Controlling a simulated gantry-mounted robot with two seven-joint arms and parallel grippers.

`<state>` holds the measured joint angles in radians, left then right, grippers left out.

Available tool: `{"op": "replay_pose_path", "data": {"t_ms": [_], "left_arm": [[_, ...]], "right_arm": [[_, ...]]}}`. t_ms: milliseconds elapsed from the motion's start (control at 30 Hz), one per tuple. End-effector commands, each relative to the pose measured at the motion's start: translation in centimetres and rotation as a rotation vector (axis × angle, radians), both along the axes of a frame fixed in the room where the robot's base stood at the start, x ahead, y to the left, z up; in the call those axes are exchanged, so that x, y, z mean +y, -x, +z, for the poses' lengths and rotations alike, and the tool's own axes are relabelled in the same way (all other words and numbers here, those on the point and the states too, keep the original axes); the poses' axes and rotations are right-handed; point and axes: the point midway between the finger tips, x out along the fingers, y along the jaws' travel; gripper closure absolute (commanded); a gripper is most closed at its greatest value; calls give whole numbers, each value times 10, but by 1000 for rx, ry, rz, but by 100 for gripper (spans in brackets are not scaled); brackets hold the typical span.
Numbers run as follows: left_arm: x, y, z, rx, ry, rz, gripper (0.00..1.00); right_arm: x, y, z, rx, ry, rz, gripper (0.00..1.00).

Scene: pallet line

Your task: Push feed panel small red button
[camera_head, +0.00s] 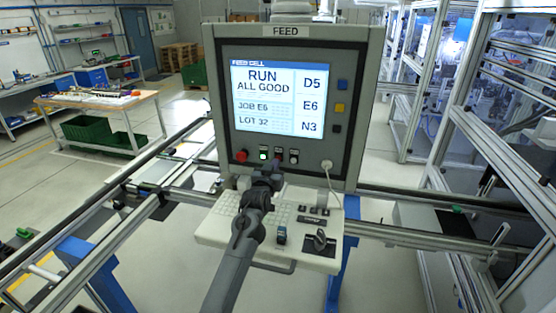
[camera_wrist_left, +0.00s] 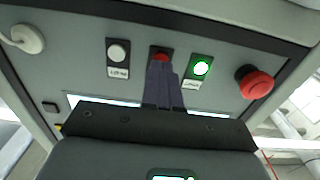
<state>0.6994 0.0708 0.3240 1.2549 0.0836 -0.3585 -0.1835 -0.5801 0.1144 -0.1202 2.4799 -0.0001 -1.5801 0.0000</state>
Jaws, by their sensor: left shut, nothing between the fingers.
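The feed panel (camera_head: 212,120) stands upright with a lit screen and a row of buttons below it. The small red button (camera_wrist_left: 161,56) sits between a lit green button (camera_wrist_left: 201,68) and a white button (camera_wrist_left: 118,53). My left gripper (camera_wrist_left: 161,66) is shut and empty, its fingertips right at the small red button and overlapping its lower part in the left wrist view. I cannot tell whether they touch it. In the head view my left gripper (camera_head: 274,167) is just below the button row. My right gripper is not in view.
A large red mushroom button (camera_wrist_left: 255,84) is beside the green one. Below the panel is a white console (camera_head: 215,229) with keys and a joystick (camera_head: 320,239). A cable (camera_head: 328,180) hangs from the panel's right side. Metal rails run on both sides.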

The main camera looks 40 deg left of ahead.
Motion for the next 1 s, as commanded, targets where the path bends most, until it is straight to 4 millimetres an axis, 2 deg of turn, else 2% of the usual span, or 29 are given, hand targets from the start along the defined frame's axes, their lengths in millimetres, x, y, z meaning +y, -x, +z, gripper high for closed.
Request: {"op": "replay_pose_path", "data": {"t_ms": [1000], "left_arm": [[3, -8, 0, 0, 0, 0, 100]], "right_arm": [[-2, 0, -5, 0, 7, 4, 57]]}}
